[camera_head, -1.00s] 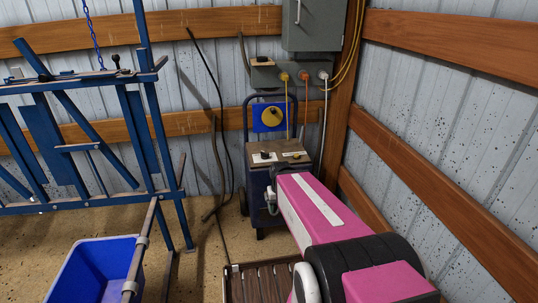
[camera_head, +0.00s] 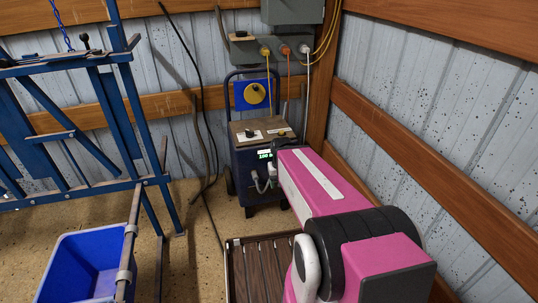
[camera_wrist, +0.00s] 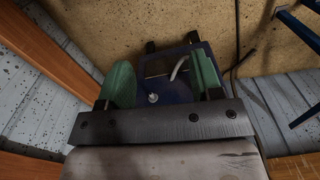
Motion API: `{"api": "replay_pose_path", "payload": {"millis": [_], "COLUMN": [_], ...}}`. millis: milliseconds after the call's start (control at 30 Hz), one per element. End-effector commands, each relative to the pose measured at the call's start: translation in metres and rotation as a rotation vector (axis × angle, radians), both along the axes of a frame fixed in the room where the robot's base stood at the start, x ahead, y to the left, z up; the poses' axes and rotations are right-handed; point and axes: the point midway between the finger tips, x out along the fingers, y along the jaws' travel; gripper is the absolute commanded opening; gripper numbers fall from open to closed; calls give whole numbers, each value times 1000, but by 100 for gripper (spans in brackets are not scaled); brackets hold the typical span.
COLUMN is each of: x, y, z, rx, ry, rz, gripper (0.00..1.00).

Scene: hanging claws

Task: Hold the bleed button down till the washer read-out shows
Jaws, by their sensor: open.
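The washer (camera_head: 250,163) is a dark blue wheeled box with a wooden-looking top, standing against the back wall.
A grey outlet box (camera_head: 265,48) with several cords hangs above. A blue metal frame (camera_head: 130,130) and blue bin (camera_head: 85,265) stand left. A slatted rack (camera_head: 262,268) lies before the washer.

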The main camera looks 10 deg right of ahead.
Motion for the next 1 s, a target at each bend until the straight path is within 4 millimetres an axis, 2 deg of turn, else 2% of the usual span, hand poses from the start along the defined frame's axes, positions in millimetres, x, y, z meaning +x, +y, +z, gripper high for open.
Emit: {"api": "replay_pose_path", "payload": {"millis": [467,500,667,700,1000], "x": [0,0,0,0,0], "y": [0,0,0,0,0], "z": [0,0,0,0,0], "rx": [0,0,0,0,0], "ry": [0,0,0,0,0], "rz": [0,0,0,0,0], "gripper": [60,56,4,0,0]}}
